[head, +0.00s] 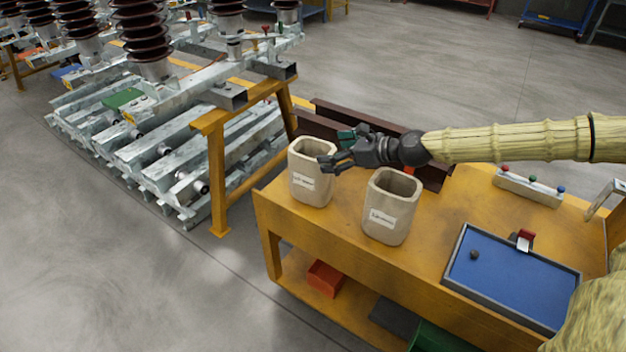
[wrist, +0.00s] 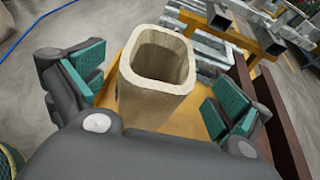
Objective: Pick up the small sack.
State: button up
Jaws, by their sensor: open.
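Two beige, open-topped sacks with white labels stand upright on the yellow workbench. The left sack (head: 311,187) is near the bench's far left end. The right sack (head: 379,228) stands beside it, a little nearer. They look close in size, and I cannot tell from the labels which is the small one. My gripper (head: 334,149) is open at the left sack's upper right side. In the wrist view, one sack (wrist: 150,108) shows between the spread green-padded fingers of my gripper (wrist: 155,92), with gaps at both sides. Its lower part is hidden by my gripper body.
A blue tray (head: 515,285) with a small dark knob lies right on the bench (head: 440,222). A strip with coloured knobs (head: 529,187) is behind it. Brown beams (head: 350,117) run behind the bench. A yellow trestle (head: 217,175) and insulator rack stand to the left.

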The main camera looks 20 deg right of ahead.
aim_at(316, 152)
jog(key=shift+x, duration=2.75)
jog(key=shift+r, duration=0.1)
jog(key=c, duration=1.2)
